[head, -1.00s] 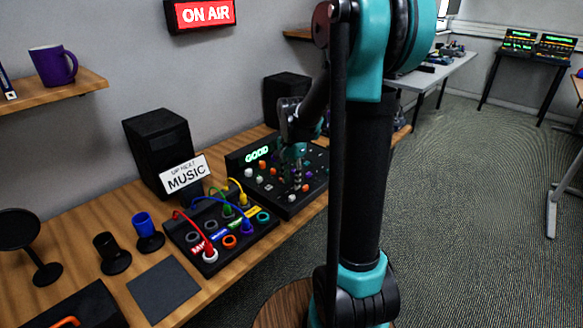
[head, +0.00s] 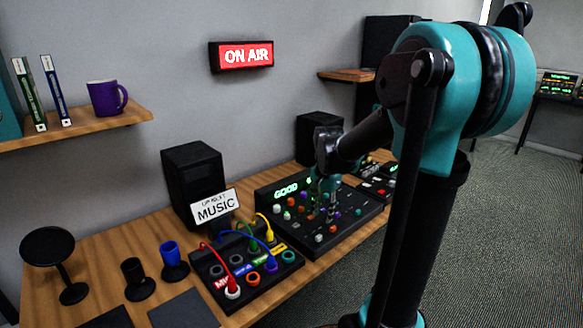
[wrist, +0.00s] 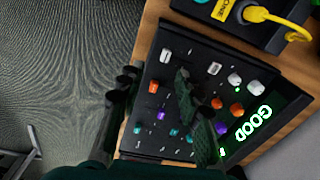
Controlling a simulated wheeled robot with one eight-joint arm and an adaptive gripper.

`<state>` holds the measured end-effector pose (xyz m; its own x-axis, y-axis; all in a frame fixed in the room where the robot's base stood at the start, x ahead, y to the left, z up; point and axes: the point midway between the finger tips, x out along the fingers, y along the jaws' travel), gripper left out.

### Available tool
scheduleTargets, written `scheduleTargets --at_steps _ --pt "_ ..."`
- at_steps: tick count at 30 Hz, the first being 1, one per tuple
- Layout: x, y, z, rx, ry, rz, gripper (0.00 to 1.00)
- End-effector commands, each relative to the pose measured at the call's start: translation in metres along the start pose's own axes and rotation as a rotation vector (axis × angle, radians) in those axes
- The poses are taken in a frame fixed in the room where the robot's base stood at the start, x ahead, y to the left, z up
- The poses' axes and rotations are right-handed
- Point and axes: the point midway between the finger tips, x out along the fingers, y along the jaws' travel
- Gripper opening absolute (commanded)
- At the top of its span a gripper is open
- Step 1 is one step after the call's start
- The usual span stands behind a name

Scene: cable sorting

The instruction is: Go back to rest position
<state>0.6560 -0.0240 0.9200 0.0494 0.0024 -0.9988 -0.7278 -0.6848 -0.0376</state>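My arm reaches over the wooden desk, and my gripper (head: 326,192) hangs above the black mixer panel (head: 345,222) with its lit green "GOOD" display. In the wrist view the two dark fingers of my gripper (wrist: 160,98) stand apart, with the panel's knobs below and nothing held between them. The patch box (head: 254,281) stands left of the panel, with red, blue, green and yellow cables plugged in. The yellow plug also shows in the wrist view (wrist: 260,14). My arm hides part of the panel's right side.
A "MUSIC" sign (head: 215,207) and a black speaker (head: 192,178) stand behind the patch box. Cup-shaped holders (head: 173,262) and a round stand (head: 49,247) are at the left. A shelf (head: 85,128) and lit "ON AIR" sign (head: 241,55) are on the wall. Open floor lies right.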

Motion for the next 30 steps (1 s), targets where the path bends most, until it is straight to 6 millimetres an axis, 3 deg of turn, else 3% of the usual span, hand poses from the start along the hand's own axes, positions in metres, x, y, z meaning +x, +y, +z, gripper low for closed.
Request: scheduleTargets --at_steps 9,15,20,30 --pt "0.050 0.091 0.069 -0.510 0.173 -0.112 0.34" --pt "0.075 0.127 0.098 -0.736 0.270 -0.131 0.34" --pt "0.082 0.136 0.105 -0.803 0.301 -0.132 0.34" --pt "0.082 0.136 0.105 -0.809 0.303 -0.132 0.34"
